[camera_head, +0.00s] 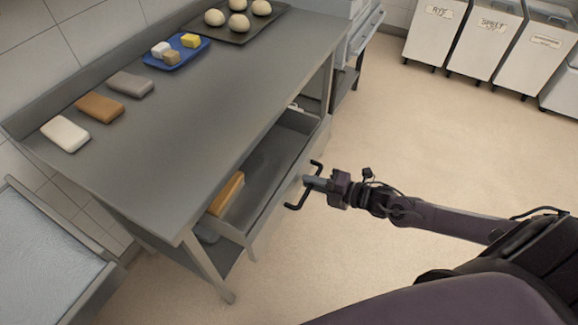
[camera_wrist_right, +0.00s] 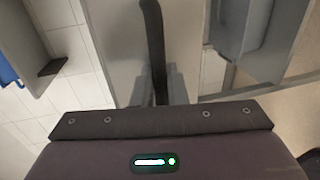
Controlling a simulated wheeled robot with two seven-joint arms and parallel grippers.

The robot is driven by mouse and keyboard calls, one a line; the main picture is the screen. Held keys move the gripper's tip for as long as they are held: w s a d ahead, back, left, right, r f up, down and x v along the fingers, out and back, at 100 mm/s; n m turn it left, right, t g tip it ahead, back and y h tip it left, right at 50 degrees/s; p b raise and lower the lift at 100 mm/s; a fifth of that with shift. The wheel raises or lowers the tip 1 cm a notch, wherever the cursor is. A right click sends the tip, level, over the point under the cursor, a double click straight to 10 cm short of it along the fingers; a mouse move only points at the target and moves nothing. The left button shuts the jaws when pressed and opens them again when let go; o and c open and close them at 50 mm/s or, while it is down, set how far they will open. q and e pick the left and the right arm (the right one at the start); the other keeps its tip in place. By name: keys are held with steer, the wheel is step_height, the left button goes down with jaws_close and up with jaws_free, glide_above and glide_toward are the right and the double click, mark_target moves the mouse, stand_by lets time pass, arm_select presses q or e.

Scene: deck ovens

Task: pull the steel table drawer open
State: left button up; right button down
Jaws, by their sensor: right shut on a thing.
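The steel table (camera_head: 190,105) stands at the left in the head view. Its drawer (camera_head: 268,165) is pulled well out from under the top, with its inside showing. The drawer's dark bar handle (camera_head: 316,166) stands off the front panel. My right gripper (camera_head: 309,182) is shut on the middle of this handle, its arm coming in from the right. In the right wrist view the dark handle (camera_wrist_right: 153,45) runs up the middle, with its lower part between the fingers. My left gripper is not in view.
A wooden-coloured block (camera_head: 227,195) lies in the drawer's near end. On the table are several wrapped blocks, a blue tray (camera_head: 158,63) and a dark tray with dough balls (camera_head: 262,33). White bins (camera_head: 488,40) stand at the back right. The floor (camera_head: 440,135) beside the drawer is clear.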

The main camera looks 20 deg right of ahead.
steer(key=f+p+v, duration=0.3)
steer(key=v, duration=1.1)
steer(key=shift+s+d+p, duration=0.2)
steer(key=shift+s+p, duration=0.15)
steer(key=shift+p, duration=0.05)
steer(key=c, duration=1.8)
jaws_free()
steer(key=v, duration=0.7)
steer(key=shift+s+d, duration=0.3)
